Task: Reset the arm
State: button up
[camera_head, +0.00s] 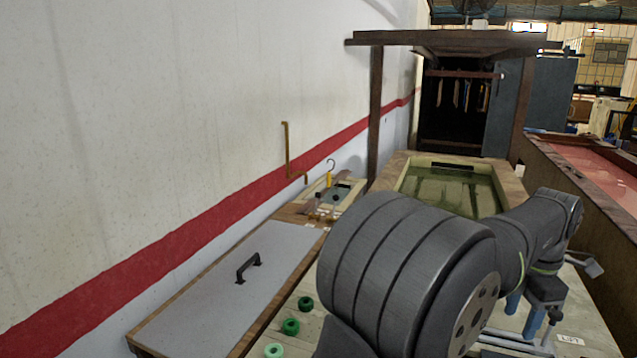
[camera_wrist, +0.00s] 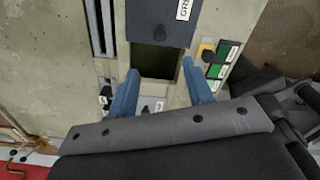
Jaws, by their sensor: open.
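My gripper (camera_wrist: 160,66) is open, with its two blue fingers apart and nothing visible between them. In the head view my gripper (camera_head: 524,311) hangs at the lower right, fingers pointing down over the pale worktop (camera_head: 594,322). In the wrist view a pale panel (camera_wrist: 60,60) lies beyond the fingers, with a dark square opening (camera_wrist: 157,61) between them. A dark plate (camera_wrist: 152,20) with a partly cut-off label is above that opening. I cannot tell whether the fingertips touch the panel.
Green rings (camera_head: 291,327) lie left of my arm, beside a grey lid with a black handle (camera_head: 248,267). A brass hook (camera_head: 330,173) stands farther back. A wood-framed basin (camera_head: 507,184) lies behind my arm. Green labels (camera_wrist: 217,71) and small black knobs sit near the fingers.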

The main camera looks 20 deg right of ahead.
notch_tip(320, 180, down, 13)
jog(key=shift+f, duration=0.1)
jog(key=w+a, duration=0.8)
notch_tip(320, 180, up, 16)
jog(key=s+d+m, duration=0.2)
jog(key=m, duration=0.2)
jog(key=shift+s+m, duration=0.15)
jog(key=shift+m, duration=0.15)
dwell(0.4)
dwell(0.3)
notch_tip(320, 180, down, 12)
jog(key=w+a+n, duration=0.2)
jog(key=n, duration=0.2)
jog(key=shift+w+a+r+n, duration=0.15)
jog(key=shift+w+r+n, duration=0.1)
jog(key=shift+w+n, duration=0.05)
